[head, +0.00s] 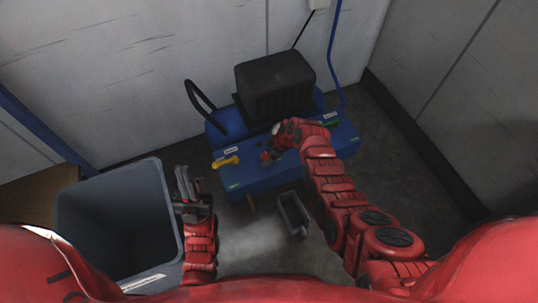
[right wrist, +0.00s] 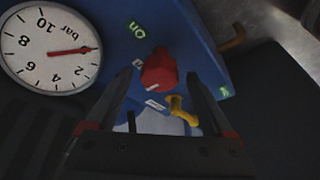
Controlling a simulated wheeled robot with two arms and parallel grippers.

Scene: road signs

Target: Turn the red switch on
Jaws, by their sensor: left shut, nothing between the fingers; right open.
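The red switch (right wrist: 159,72) is a faceted knob on the blue machine panel (right wrist: 195,35), with a green "on" label (right wrist: 137,30) beside it. My right gripper (right wrist: 158,77) is open, its two dark fingers on either side of the switch in the picture; I cannot tell whether they touch it. In the head view the right gripper (head: 272,155) is over the front of the blue machine (head: 245,178), and a small red spot there looks like the switch (head: 265,157). My left gripper (head: 186,186) is shut and empty, left of the machine.
A round pressure gauge (right wrist: 50,45) and a yellow handle (right wrist: 182,112) are close to the switch. A large grey bin (head: 95,215) stands at the left, a small grey tray (head: 293,213) on the floor. A black box (head: 275,82) tops the machine, near the walls.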

